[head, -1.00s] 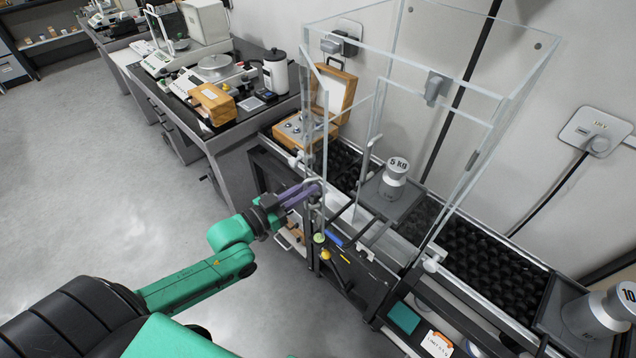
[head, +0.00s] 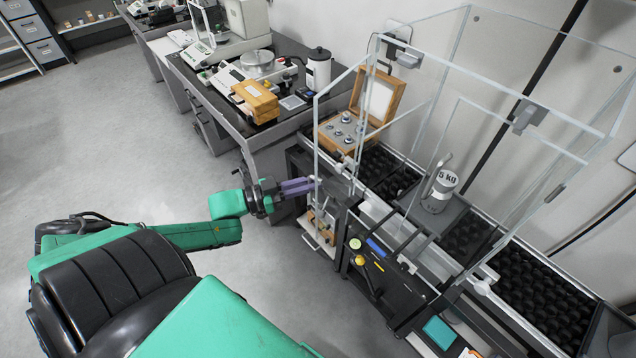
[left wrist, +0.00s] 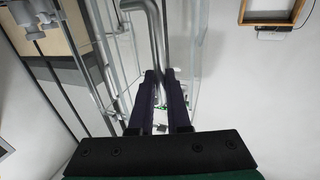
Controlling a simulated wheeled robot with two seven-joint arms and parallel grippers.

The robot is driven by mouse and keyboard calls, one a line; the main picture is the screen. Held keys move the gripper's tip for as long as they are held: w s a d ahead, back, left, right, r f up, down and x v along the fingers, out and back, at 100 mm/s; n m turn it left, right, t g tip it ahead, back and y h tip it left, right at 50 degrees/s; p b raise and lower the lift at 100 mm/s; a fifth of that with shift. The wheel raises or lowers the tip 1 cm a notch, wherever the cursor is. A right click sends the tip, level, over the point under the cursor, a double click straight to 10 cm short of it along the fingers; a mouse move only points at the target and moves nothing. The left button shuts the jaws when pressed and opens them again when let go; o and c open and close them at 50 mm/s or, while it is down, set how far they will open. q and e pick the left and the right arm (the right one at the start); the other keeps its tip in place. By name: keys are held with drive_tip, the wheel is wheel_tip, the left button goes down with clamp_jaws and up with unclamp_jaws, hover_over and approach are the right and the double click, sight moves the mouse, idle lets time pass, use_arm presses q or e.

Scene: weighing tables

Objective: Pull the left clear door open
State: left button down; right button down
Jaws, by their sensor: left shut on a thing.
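The left clear door (head: 334,130) is a tall glass leaf with pale edges at the left end of the clear case (head: 440,90). It stands swung outward at an angle from the case front. My left gripper (head: 316,184), with purple fingers, is at the low outer edge of this door. In the left wrist view the gripper (left wrist: 161,80) is shut on a bent grey metal handle (left wrist: 156,35); the exact contact is partly hidden by the fingers. My right gripper is not in view.
A 5 kg weight (head: 440,187) stands inside the case. An open wooden weight box (head: 345,130) is behind the door. A side bench (head: 262,132) with balances stands to the left. The floor (head: 130,150) left of my gripper is clear.

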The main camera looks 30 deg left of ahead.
use_arm(q)
drive_tip(key=shift+w+a, duration=0.3)
drive_tip(key=shift+a, duration=0.55)
drive_tip(key=c, duration=1.2)
unclamp_jaws()
drive_tip(key=shift+c, duration=0.2)
drive_tip(key=shift+o, duration=0.4)
drive_tip(key=shift+w, duration=0.1)
drive_tip(key=p+v, duration=0.1)
drive_tip(key=v, duration=1.3)
drive_tip(key=shift+a, duration=0.2)
